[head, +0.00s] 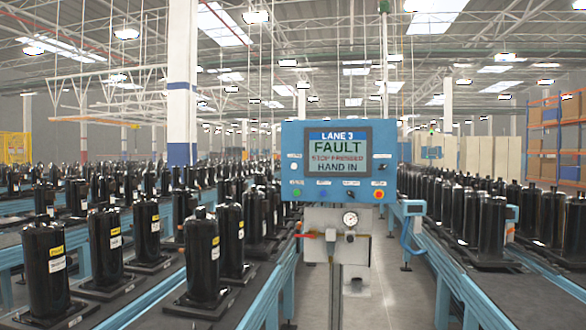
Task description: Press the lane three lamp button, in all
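A blue control panel (292,140) stands upright in the middle of the head view, facing me. Its screen (338,152) reads "LANE 3", "FAULT", "HAND IN" and a red line that looks like "STOP PRESSED". Below the screen is a row of small controls: a green one (297,193) at left, two small ones in the middle, and a red one on yellow (379,194) at right. More small controls flank the screen. Their labels are too small to read, so I cannot tell which is the lamp button. My gripper is not in view.
A grey box with a pressure gauge (350,219) and a red-handled valve (306,236) sits below the panel on a post (335,295). Conveyors with rows of black compressors (203,258) run on both sides. Grey floor (385,280) shows right of the post.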

